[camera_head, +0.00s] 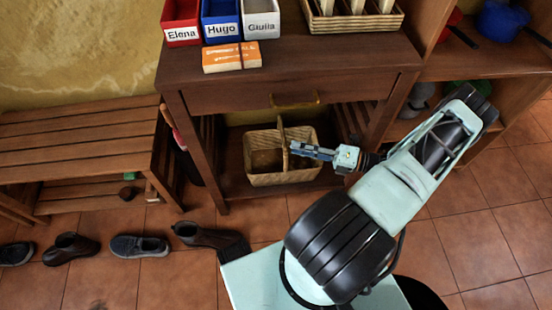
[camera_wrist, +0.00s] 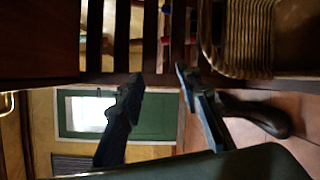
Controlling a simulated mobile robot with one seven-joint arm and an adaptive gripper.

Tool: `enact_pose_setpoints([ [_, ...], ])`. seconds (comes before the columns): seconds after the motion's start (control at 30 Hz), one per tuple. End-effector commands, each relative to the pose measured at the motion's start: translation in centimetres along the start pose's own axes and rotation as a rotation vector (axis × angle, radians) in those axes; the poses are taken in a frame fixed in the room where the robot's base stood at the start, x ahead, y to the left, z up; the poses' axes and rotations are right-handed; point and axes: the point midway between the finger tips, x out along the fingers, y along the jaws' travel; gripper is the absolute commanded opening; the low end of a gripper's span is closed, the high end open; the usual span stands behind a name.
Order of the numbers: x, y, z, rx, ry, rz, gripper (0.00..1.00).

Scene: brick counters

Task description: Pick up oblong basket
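A woven tan basket (camera_head: 282,178) with an upright arched handle (camera_head: 283,135) stands on the lower shelf of the wooden table. Part of its woven side also shows at the upper right of the wrist view (camera_wrist: 238,40). A long, low woven basket (camera_head: 355,24) holding pale upright items sits on the tabletop. My gripper (camera_head: 300,149) reaches in from the right, by the handle of the lower basket; contact cannot be told. In the wrist view my gripper (camera_wrist: 158,90) has its two fingers apart, with nothing seen held between them.
The table drawer (camera_head: 290,92) is just above the gripper. Red, blue and white labelled bins (camera_head: 222,20) and an orange box (camera_head: 232,56) stand on the tabletop. A slatted bench (camera_head: 80,140) is at left. Several shoes (camera_head: 140,246) lie on the tiled floor.

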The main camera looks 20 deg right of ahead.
Motion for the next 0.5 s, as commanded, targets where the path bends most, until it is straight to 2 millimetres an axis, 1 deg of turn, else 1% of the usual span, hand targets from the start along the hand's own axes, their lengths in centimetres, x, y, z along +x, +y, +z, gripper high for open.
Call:
enact_pose_setpoints([
  [0.03,0.4,-1.3,0.8,0.071,-0.088,0.006,0.32],
  [0.1,0.7,-3.1,1.6,0.161,-0.189,0.016,0.32],
  [0.2,0.5,-5.0,2.3,0.267,-0.308,0.043,0.32],
  [0.33,0.0,-6.8,2.6,0.365,-0.418,0.078,0.32],
  [0.5,-0.5,-8.0,2.6,0.433,-0.495,0.111,0.32],
])
